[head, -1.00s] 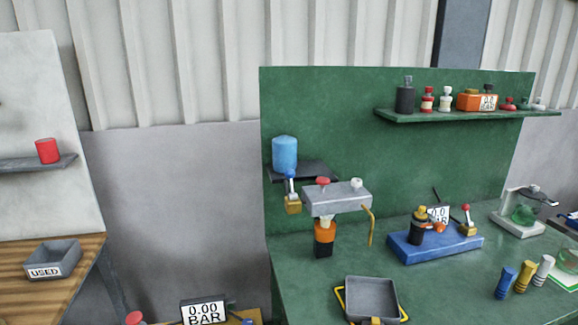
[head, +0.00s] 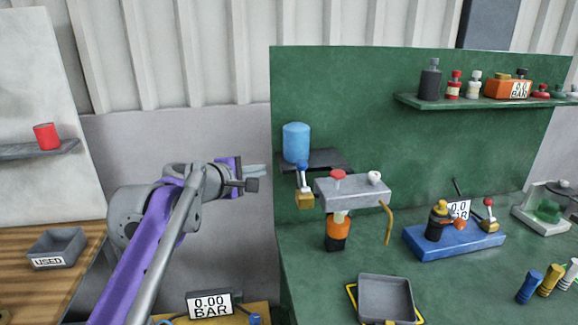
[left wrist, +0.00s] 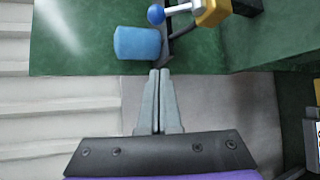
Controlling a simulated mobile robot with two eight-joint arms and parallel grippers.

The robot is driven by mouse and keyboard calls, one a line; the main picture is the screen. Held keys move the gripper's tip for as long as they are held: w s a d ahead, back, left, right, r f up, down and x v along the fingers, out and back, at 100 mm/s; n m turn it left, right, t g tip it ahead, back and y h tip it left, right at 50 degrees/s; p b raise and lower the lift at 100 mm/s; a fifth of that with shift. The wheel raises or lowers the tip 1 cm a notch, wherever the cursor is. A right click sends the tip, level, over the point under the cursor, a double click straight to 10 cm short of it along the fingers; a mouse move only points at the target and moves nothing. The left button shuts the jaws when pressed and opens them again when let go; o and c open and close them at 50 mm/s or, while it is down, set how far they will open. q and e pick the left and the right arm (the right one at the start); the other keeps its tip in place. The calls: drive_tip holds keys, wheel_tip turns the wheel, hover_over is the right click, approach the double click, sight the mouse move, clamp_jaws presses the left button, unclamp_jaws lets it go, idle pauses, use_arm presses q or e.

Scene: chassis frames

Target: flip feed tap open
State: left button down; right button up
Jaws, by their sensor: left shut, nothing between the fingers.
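The tap with a brass body (head: 305,201) and a blue-knobbed lever (head: 302,169) is at the left end of the grey block, in front of the dark shelf. I take it to be the feed tap. Its lever stands up in the head view. In the left wrist view the blue knob (left wrist: 155,14) and brass body (left wrist: 212,13) show at the top edge. My left gripper (head: 264,170) is shut and empty, left of the tap and apart from it. In the left wrist view its fingertips (left wrist: 160,74) lie below the blue bottle. My right gripper is not in view.
A blue bottle (head: 296,142) stands on the dark shelf (head: 332,159) behind the tap. The grey block (head: 350,190) carries a red and a white knob. A blue base (head: 440,246) with a red-knobbed tap stands right. A grey tray (head: 385,298) lies in front.

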sight(303, 172)
use_arm(q)
drive_tip(key=shift+w, duration=0.1)
drive_tip(key=x, duration=1)
drive_tip(key=s+d, duration=0.1)
drive_tip(key=s+d+r, duration=0.1)
drive_tip(key=d, duration=0.1)
drive_tip(key=shift+s+r, duration=0.15)
drive_tip(key=shift+s, duration=0.2)
drive_tip(key=shift+s+r+p, duration=0.3)
drive_tip(key=shift+s+p, duration=0.05)
drive_tip(key=shift+p, duration=0.3)
